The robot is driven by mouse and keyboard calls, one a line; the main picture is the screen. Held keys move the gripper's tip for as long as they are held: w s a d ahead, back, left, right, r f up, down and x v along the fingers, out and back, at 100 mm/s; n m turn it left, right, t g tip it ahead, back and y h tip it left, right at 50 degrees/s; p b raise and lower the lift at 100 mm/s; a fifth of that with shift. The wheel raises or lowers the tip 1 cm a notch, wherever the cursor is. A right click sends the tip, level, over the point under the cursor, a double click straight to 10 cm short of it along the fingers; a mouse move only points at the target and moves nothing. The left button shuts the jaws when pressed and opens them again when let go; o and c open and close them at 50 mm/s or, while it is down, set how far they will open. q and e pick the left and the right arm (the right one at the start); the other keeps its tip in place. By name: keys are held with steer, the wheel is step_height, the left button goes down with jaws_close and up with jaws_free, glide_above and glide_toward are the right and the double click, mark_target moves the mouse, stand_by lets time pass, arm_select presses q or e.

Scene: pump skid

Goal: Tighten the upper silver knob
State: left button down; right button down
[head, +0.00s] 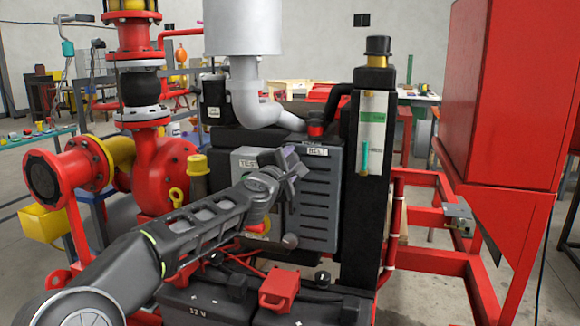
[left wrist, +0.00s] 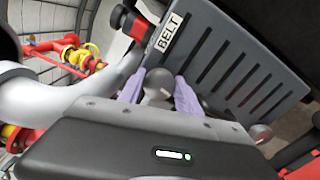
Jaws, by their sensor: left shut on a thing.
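The upper silver knob (left wrist: 158,84) sits on the slotted grey belt guard (head: 318,205), near its BELT label (left wrist: 171,33). My left gripper (head: 291,160) is at the upper left of the guard in the head view. In the left wrist view its two pale purple fingers (left wrist: 160,90) are shut on the upper knob, one on each side. In the head view the gripper hides this knob. A lower silver knob (head: 290,240) stands free below; it also shows in the left wrist view (left wrist: 260,132). My right gripper is not in view.
A black column with a sight gauge (head: 374,130) stands right of the guard. A grey exhaust pipe (head: 250,95) bends above the engine. A red pump (head: 165,170) is at left. The 12 V battery (head: 215,305) and a red box (head: 279,288) lie below. A red cabinet (head: 505,95) is at right.

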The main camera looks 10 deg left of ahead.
arm_select(q)
steer(key=shift+n, duration=0.6)
steer(key=c, duration=0.8)
jaws_free()
steer(key=shift+c, duration=0.2)
steer(key=s+b, duration=0.3)
steer(key=s, duration=0.4)
steer(key=shift+s+a, duration=0.3)
steer(key=shift+s, duration=0.05)
